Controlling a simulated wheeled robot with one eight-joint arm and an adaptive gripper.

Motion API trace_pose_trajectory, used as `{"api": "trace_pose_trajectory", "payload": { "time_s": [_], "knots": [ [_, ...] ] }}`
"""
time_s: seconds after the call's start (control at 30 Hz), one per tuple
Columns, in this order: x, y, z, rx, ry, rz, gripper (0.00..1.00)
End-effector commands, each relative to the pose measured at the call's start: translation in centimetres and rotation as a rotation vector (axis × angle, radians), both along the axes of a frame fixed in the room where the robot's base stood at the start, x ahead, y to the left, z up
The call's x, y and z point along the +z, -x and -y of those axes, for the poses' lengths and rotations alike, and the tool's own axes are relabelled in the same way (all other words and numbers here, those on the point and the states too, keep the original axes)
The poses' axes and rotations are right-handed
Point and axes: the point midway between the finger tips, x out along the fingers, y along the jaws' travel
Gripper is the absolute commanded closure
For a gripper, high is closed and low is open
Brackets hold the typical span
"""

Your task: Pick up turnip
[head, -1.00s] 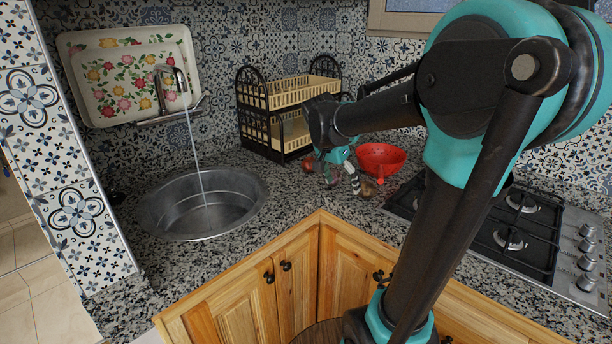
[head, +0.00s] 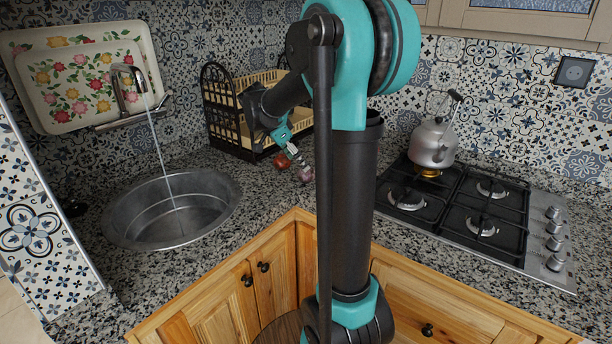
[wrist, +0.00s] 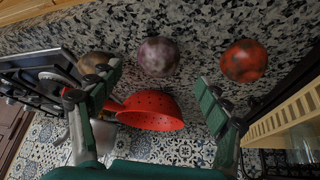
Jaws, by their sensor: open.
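The turnip looks to be the pale purple, mottled round vegetable (wrist: 158,57) on the granite counter in the wrist view. It lies between and beyond the two fingertips of my gripper (wrist: 158,82), with no visible contact. My gripper is open and empty. In the head view, my gripper (head: 291,150) hangs low over the counter in front of the dish rack, and a small purplish vegetable (head: 305,174), probably the turnip, lies beside it, partly hidden by my arm.
A red-orange vegetable (wrist: 244,60) lies to the right and a brown one (wrist: 94,62) to the left, partly behind a finger. A red colander (wrist: 150,112) is close by. The dish rack (head: 222,110), sink (head: 125,215) with running water, and hob with kettle (head: 433,142) surround the area.

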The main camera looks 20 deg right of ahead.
Motion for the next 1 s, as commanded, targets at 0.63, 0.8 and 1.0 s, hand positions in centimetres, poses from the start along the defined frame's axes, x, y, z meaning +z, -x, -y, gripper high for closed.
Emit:
{"api": "trace_pose_trajectory", "payload": {
  "time_s": [0.63, 0.8, 1.0],
  "knots": [
    [-5.8, -0.4, 3.4, 0.000, 0.000, 0.000, 0.23],
    [-6.2, -0.5, 3.6, 0.001, 0.000, 0.000, 0.23],
    [-6.2, -0.5, 3.6, 0.001, 0.000, 0.000, 0.32]
  ]
}}
